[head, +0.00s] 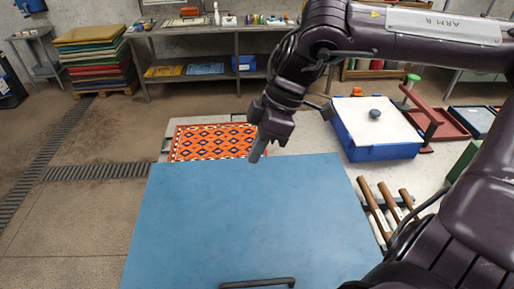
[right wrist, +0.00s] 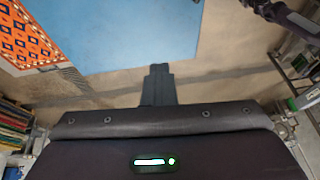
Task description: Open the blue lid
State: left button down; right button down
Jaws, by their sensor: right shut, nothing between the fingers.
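The blue lid (head: 240,215) is a broad flat panel filling the lower middle of the head view. A dark bar handle (head: 258,283) lies near its front edge. I cannot tell whether the lid is raised. Its blue surface also shows at the top of the right wrist view (right wrist: 130,25). My right gripper (head: 257,156) points down by the lid's far edge, shut and empty; whether it touches the lid is unclear. Its closed fingers show in the right wrist view (right wrist: 158,72). A dark purple arm part, apparently my left, shows at that view's top right; its jaws are unclear.
An orange patterned rug (head: 210,142) lies just beyond the lid. A blue box with a white top and dark knob (head: 375,113) stands right of it. Wooden-handled tools (head: 373,207) lie along the lid's right side. Open floor (head: 75,210) is on the left.

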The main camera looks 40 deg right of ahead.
jog(key=c, duration=2.1)
grip_release()
jog(key=shift+c, duration=0.2)
jog(key=o, duration=0.7)
jog(key=shift+o, duration=0.2)
jog(key=shift+r, duration=0.15)
jog(key=b+v, duration=0.2)
jog(key=v, duration=0.5)
jog(key=shift+r+b, duration=0.25)
jog(key=shift+b, duration=0.1)
jog(key=shift+s+d+f, duration=0.1)
jog(key=shift+d, duration=0.1)
